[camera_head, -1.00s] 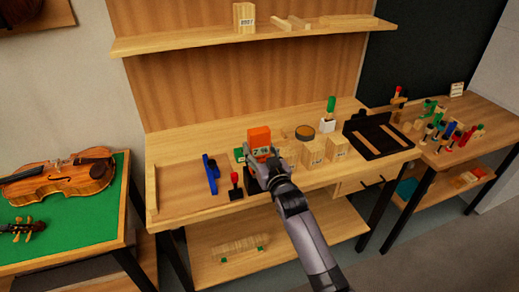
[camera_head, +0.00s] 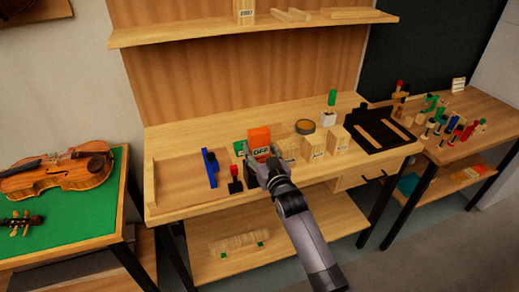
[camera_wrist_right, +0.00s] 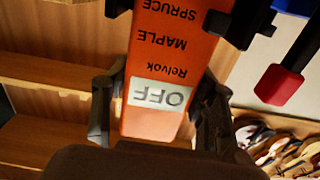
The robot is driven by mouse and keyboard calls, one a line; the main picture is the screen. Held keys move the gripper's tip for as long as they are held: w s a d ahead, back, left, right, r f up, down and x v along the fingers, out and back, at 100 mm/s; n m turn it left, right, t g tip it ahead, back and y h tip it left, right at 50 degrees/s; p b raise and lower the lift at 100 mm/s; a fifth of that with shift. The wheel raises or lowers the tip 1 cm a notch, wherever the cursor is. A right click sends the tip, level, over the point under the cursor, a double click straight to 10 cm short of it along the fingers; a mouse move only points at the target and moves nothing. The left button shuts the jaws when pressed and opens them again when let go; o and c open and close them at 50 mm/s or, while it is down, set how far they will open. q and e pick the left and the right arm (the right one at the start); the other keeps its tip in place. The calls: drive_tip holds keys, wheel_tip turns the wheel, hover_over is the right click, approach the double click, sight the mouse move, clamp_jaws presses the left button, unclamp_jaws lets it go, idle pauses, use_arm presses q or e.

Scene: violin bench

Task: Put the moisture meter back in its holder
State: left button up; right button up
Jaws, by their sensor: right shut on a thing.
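The moisture meter (camera_head: 260,136) is an orange block with a pale display reading OFF; in the head view it stands upright at the bench's front. My right gripper (camera_head: 264,166) is shut on it from the front. In the right wrist view the meter (camera_wrist_right: 165,75) appears upside down, with MAPLE and SPRUCE lettering, between the two dark fingers of my right gripper (camera_wrist_right: 158,112). Dark parts flank its far end there; I cannot tell whether they belong to the holder. In the head view, the holder cannot be made out clearly behind my gripper. My left gripper is out of view.
A red-topped tool (camera_head: 235,173) and a blue tool (camera_head: 210,168) stand left of the meter. Pale wooden blocks (camera_head: 313,148) are close on its right, with a black tray (camera_head: 376,130) beyond. The bench's left part (camera_head: 180,184) is clear.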

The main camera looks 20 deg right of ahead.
drive_tip(key=shift+f+b, duration=0.35)
drive_tip(key=shift+f, duration=0.2)
drive_tip(key=o, duration=1.4)
drive_tip(key=shift+o, duration=0.2)
drive_tip(key=shift+f, duration=0.1)
drive_tip(key=shift+s, duration=0.15)
